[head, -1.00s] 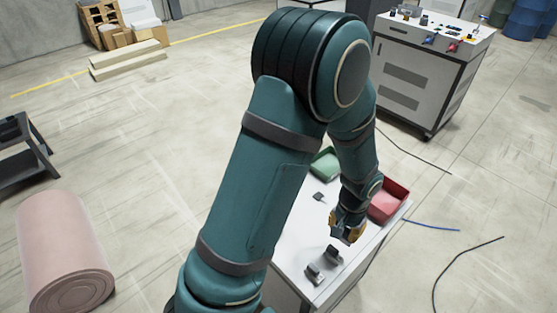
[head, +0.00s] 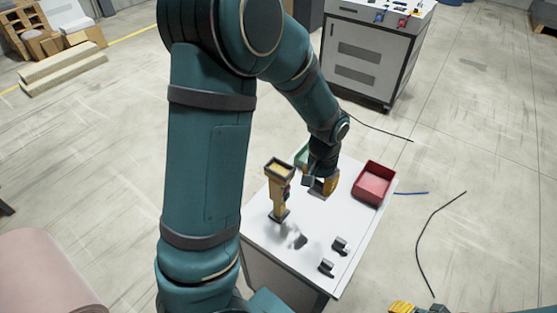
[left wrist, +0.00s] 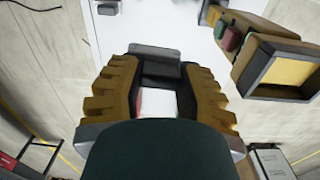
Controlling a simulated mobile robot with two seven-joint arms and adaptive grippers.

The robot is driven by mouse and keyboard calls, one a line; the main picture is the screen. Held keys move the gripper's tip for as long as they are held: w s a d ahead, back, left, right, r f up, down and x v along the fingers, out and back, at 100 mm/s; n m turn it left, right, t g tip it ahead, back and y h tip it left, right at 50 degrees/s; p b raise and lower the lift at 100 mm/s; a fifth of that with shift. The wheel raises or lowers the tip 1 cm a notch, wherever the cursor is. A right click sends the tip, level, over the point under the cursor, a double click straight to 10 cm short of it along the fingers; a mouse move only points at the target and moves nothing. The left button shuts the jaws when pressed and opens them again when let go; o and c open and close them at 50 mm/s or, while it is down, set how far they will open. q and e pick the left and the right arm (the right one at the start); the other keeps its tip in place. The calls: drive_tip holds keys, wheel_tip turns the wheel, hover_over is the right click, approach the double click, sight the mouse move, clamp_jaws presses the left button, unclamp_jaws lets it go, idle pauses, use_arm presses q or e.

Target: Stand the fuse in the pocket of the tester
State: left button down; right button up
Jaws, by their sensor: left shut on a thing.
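My left gripper (head: 321,183) is low over the white table, near the green bin. In the left wrist view its yellow-padded fingers (left wrist: 158,76) are shut on a dark grey block (left wrist: 153,52), which I take to be the fuse. The head view hardly shows the block. A yellow upright unit (head: 276,197) with a dark-rimmed square top stands left of the gripper, apart from it. It looks like the tester; its yellow top also shows at the right of the left wrist view (left wrist: 287,70). My right gripper (head: 418,308) is cut off by the bottom edge.
On the white table (head: 312,258), two small dark blocks (head: 341,245) (head: 326,267) stand near the front. A red bin (head: 374,184) is right of the gripper and a green bin (head: 300,154) is behind. A grey cabinet (head: 368,60) stands farther back.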

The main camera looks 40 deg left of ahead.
use_arm(q)
drive_tip(key=s+a+r+p, duration=0.3)
drive_tip(key=a+r+p, duration=0.2)
drive_tip(key=a+r, duration=0.75)
drive_tip(key=shift+n, duration=0.4)
drive_tip(key=f, duration=0.2)
drive_tip(key=d+f, duration=0.1)
drive_tip(key=f, duration=0.1)
drive_tip(key=shift+s+d, duration=0.1)
drive_tip(key=shift+d, duration=0.1)
wheel_tip(320, 180, down, 4)
drive_tip(key=shift+s+r, duration=0.1)
drive_tip(key=shift+r, duration=0.05)
drive_tip(key=shift+f, duration=0.3)
use_arm(e)
wheel_tip(320, 180, up, 6)
drive_tip(key=shift+d+r, duration=0.15)
use_arm(q)
drive_tip(key=shift+b, duration=0.35)
